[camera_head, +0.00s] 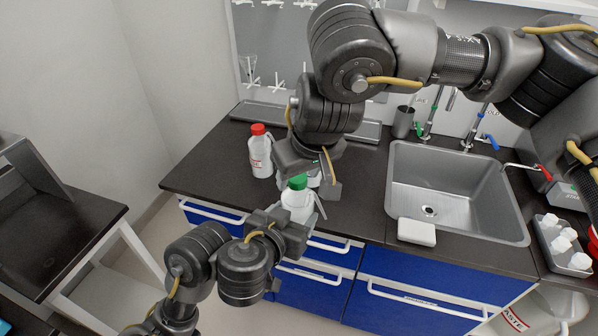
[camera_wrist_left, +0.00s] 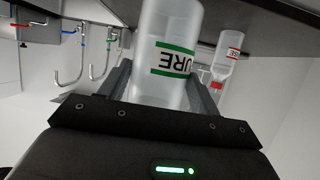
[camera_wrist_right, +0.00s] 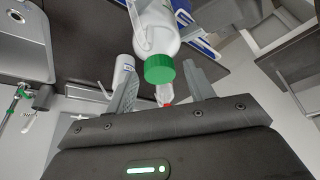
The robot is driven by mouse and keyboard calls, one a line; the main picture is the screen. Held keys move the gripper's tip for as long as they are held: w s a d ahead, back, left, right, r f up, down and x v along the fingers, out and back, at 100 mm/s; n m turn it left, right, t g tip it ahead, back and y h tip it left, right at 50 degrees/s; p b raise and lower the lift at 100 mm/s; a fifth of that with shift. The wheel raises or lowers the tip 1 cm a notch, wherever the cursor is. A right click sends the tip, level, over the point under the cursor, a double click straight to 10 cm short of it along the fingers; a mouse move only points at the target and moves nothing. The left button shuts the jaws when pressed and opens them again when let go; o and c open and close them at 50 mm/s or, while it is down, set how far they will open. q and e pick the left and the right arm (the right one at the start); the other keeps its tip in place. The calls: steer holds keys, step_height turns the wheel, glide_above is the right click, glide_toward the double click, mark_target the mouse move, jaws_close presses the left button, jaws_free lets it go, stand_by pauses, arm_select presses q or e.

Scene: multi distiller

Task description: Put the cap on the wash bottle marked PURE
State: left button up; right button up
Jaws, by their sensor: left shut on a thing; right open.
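The wash bottle marked PURE (camera_head: 296,203) is white, with a green-edged label. It is upright at the counter's front edge, and its label shows in the left wrist view (camera_wrist_left: 168,62). My left gripper (camera_head: 290,226) is shut around its body. The green cap (camera_head: 298,182) sits at the bottle's top; whether it is fully seated I cannot tell. My right gripper (camera_head: 310,181) is open just above and around the cap. In the right wrist view the green cap (camera_wrist_right: 160,69) lies between and beyond the open fingers, with no clear contact.
A red-capped bottle (camera_head: 260,152) stands on the counter to the left. A sink (camera_head: 455,185) with taps is at the right, a white block (camera_head: 416,232) on its front edge. A tray (camera_head: 563,246) of white items is far right.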

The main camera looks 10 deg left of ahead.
steer(key=shift+r, duration=0.1)
steer(key=shift+r, duration=2.2)
steer(key=shift+c, duration=0.2)
